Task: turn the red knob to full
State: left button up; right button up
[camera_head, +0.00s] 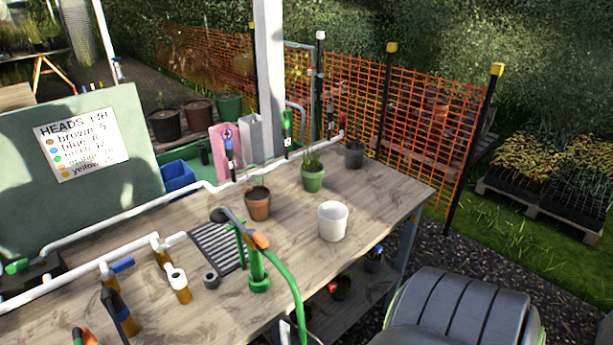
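I cannot make out a clear red knob in this view. A small orange-red piece (311,72) shows on the upright pipe behind the table, too small to tell whether it is a knob. An orange-red and dark piece (88,338) is cut off by the bottom edge at the left, and its kind is unclear. White pipe (125,212) runs along the back of the wooden table (375,215), with blue-handled and green-handled fittings on it. Neither of my grippers shows.
A white pot (332,221), a terracotta pot (258,204) and a green pot (312,178) stand on the table. A green stand holds an orange-tipped hose nozzle (260,241); its green hose (292,285) hangs over the front edge. Orange netting (430,120) stands behind.

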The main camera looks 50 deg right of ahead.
aim_at(331, 286)
jog(key=z, duration=1.1)
jog(key=l+z, duration=0.65)
jog(key=z, duration=0.15)
jog(key=u, duration=0.4)
jog(key=i+l+u, duration=0.15)
jog(key=l+u, duration=0.25)
jog(key=i+l+u, duration=0.1)
jog(key=l+u, duration=1.1)
jog(key=j, duration=0.1)
